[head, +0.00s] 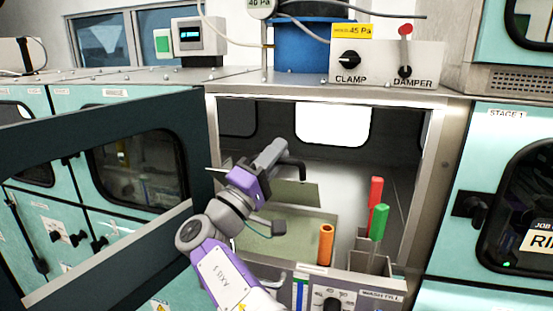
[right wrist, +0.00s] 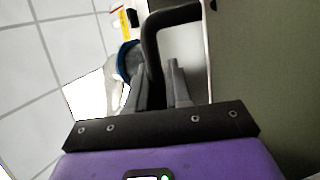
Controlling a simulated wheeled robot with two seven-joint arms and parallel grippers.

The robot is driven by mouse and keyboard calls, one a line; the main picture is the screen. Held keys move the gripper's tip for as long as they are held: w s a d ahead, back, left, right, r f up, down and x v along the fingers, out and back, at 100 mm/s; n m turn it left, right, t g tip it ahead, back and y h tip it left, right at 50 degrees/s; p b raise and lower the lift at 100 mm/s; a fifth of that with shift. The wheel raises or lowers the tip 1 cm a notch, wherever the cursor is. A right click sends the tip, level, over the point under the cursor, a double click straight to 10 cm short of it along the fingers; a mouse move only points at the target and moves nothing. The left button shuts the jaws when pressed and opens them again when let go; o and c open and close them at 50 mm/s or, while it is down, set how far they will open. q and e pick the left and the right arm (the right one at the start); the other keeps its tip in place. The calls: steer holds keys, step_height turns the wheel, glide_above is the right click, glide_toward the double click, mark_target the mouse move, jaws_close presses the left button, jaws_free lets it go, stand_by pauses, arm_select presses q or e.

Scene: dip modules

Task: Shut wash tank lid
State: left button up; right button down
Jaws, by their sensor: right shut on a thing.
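The wash tank (head: 330,218) sits inside an open bay, behind a front panel with a knob and a label that begins "WASH". A grey-green panel that looks like its lid (head: 300,194) stands raised above the tank opening. My right gripper (head: 273,152) reaches in from below and is shut on a dark bent handle (head: 293,163). In the right wrist view the fingers (right wrist: 160,85) close around the black handle (right wrist: 152,48), beside the grey-green lid face (right wrist: 262,75). The fingertips partly hide the handle. My left gripper is not in view.
A large framed door (head: 200,170) with a window stands open at the left, close to my right arm. Red (head: 376,190), green (head: 379,222) and orange (head: 326,245) upright pieces stand at the tank's right and front. A CLAMP and DAMPER box (head: 385,62) sits above.

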stand_by(0.3)
steer(key=c, duration=1.1)
jaws_free()
steer(key=v, duration=0.7)
steer(key=shift+s+a+f+b, duration=0.15)
steer(key=shift+s+f+b, duration=0.05)
steer(key=shift+b, duration=0.15)
steer(key=shift+c, duration=0.5)
